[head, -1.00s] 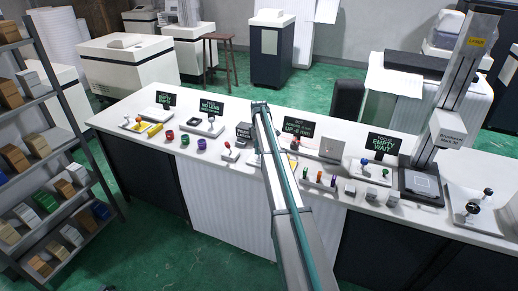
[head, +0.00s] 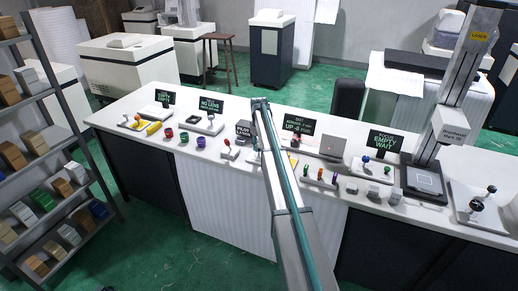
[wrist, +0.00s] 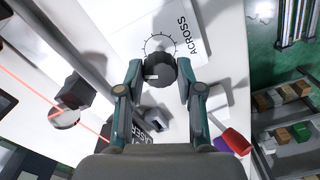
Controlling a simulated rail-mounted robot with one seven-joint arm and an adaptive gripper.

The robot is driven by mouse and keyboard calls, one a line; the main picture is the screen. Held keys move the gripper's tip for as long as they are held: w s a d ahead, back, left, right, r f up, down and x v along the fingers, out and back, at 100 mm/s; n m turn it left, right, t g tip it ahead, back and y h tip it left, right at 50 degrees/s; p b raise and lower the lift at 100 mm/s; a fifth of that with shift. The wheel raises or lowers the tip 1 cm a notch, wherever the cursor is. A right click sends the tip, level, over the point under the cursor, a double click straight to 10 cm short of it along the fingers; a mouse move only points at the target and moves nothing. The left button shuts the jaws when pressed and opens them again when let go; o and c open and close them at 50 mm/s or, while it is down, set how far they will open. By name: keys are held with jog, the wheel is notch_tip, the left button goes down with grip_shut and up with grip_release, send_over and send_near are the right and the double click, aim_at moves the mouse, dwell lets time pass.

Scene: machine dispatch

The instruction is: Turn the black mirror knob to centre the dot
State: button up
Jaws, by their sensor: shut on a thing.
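In the wrist view the black mirror knob (wrist: 160,68) sits between the two fingers of my gripper (wrist: 160,75). The gripper is shut on it. The knob carries a short white mark and stands at a ring of tick marks on a white plate (wrist: 206,75) lettered "ACROSS". In the head view the knob and my gripper are hidden behind my arm. A grey panel (head: 333,147) stands right of the arm beside the black "UP-8" sign (head: 300,124); I see no dot on it now.
Red beams cross the left of the wrist view past a dark block (wrist: 76,92). Purple and red cups (wrist: 236,140) lie at its lower right. In the head view, small fixtures and signs line the white bench (head: 285,93), with a laser column (head: 446,100) at right.

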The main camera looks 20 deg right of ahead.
jog(key=m+b, duration=0.2)
jog(key=m, duration=0.3)
jog(key=shift+f+m, duration=0.1)
jog(key=shift+m, duration=0.2)
jog(key=m+b, duration=0.1)
jog(key=m, duration=0.3)
jog(key=shift+m, duration=0.4)
jog(key=o, duration=1.2)
jog(key=shift+c, duration=0.2)
jog(key=shift+r, duration=0.2)
notch_tip(320, 180, up, 12)
jog(key=shift+f, duration=0.1)
